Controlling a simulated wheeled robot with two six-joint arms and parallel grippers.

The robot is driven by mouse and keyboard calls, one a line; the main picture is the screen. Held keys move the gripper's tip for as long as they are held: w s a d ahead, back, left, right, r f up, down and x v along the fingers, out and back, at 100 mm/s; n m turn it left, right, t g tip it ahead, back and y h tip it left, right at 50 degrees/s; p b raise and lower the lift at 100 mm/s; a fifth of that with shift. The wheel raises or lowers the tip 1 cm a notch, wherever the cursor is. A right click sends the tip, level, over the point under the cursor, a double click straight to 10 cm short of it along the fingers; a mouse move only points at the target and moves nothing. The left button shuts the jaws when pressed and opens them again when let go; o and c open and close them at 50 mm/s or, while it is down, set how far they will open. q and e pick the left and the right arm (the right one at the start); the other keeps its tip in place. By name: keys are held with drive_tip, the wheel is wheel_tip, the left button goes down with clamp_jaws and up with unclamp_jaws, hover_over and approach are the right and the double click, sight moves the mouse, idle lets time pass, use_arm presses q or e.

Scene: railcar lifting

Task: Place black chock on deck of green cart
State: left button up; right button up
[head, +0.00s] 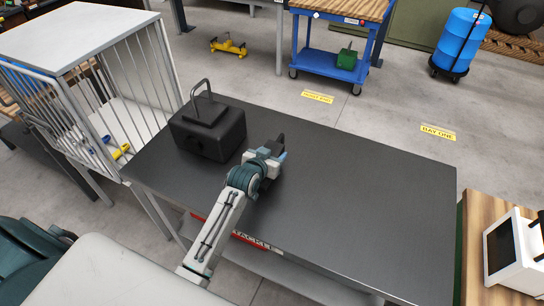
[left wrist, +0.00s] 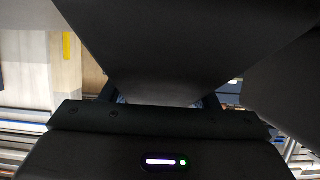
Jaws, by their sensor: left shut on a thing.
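My left gripper (head: 273,150) is over the dark table, right of a large black block, and is shut on a dark thing that I take for the black chock (head: 281,140). In the left wrist view the chock (left wrist: 160,35) is a big black shape, narrowing down to between the fingers of the left gripper (left wrist: 160,95). Its full outline is hidden. A small green item (head: 347,60) is on the lower shelf of a blue trolley at the back; I cannot tell whether it is the green cart. My right gripper is not in view.
The black block (head: 208,132) with a metal loop stands on the dark table (head: 360,200), whose right part is clear. A barred cage (head: 85,75) adjoins on the left. The blue trolley (head: 322,63), a yellow item (head: 228,46) and a blue drum (head: 460,38) are beyond open floor.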

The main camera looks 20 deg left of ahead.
use_arm(q)
drive_tip(key=shift+f, duration=0.95)
drive_tip(key=shift+f, duration=0.1)
drive_tip(key=o, duration=1.4)
drive_tip(key=shift+s, duration=0.1)
